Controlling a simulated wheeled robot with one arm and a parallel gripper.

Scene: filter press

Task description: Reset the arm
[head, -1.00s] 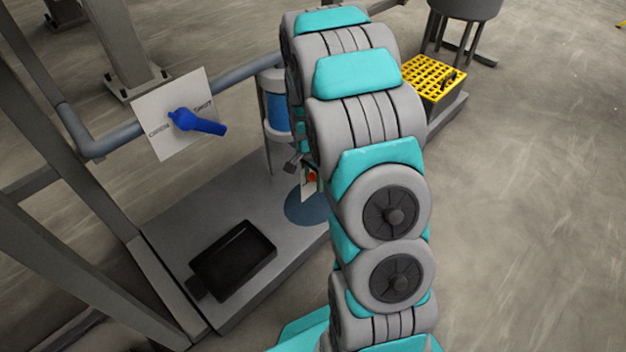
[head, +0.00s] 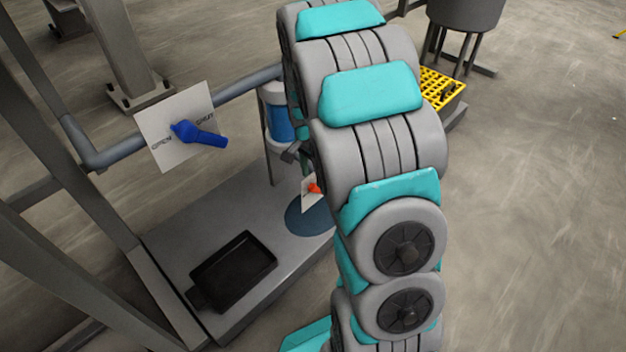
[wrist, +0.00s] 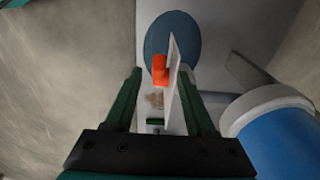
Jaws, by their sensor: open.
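My arm rises through the middle of the head view and hides most of my gripper there. In the wrist view my gripper (wrist: 160,95) is open, its two dark green fingers apart. A white plate with an orange-red handle (wrist: 160,69) shows between and beyond the fingers. I cannot tell whether the fingers touch it. The orange-red handle also shows in the head view (head: 314,188), at the left edge of my arm.
A blue valve handle (head: 199,134) sits on a white sign plate on a grey pipe. A black tray (head: 232,270) lies on the grey platform. A blue filter cylinder (head: 279,117) and a yellow crate (head: 441,88) stand near my arm. The floor at right is clear.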

